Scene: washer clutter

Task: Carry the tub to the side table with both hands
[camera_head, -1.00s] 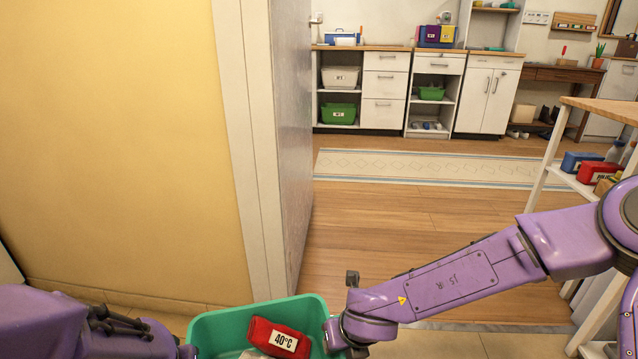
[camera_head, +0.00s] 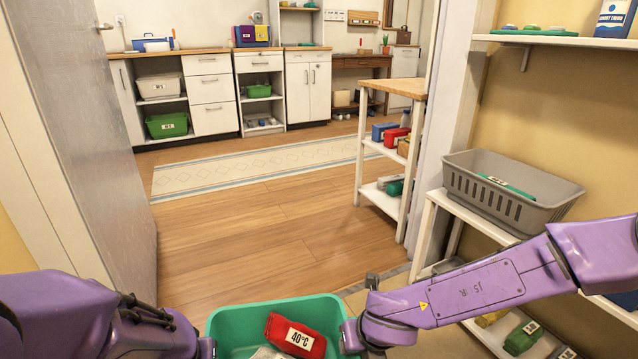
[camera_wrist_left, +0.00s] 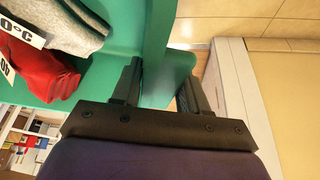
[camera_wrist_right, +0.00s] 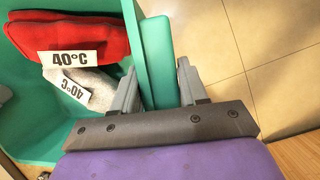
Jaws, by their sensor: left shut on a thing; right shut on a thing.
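The green tub (camera_head: 240,324) is at the bottom middle of the head view, held between my two arms. It contains a red cloth bundle (camera_head: 296,335) with a 40°C label and a grey bundle (camera_wrist_right: 97,88) beside it. My left gripper (camera_wrist_left: 160,85) is shut on the tub's rim at one end, and the rim shows between its fingers. My right gripper (camera_wrist_right: 160,85) is shut on the rim at the opposite end. In the head view both gripper tips are largely hidden by the arms and tub. The tub's underside is out of view.
An open door (camera_head: 85,130) stands at the left. A wooden-topped shelf table (camera_head: 390,88) is beyond the doorway at right, with boxes on its shelves. A white rack with a grey basket (camera_head: 500,205) is close on the right. The wooden floor (camera_head: 270,235) ahead is clear.

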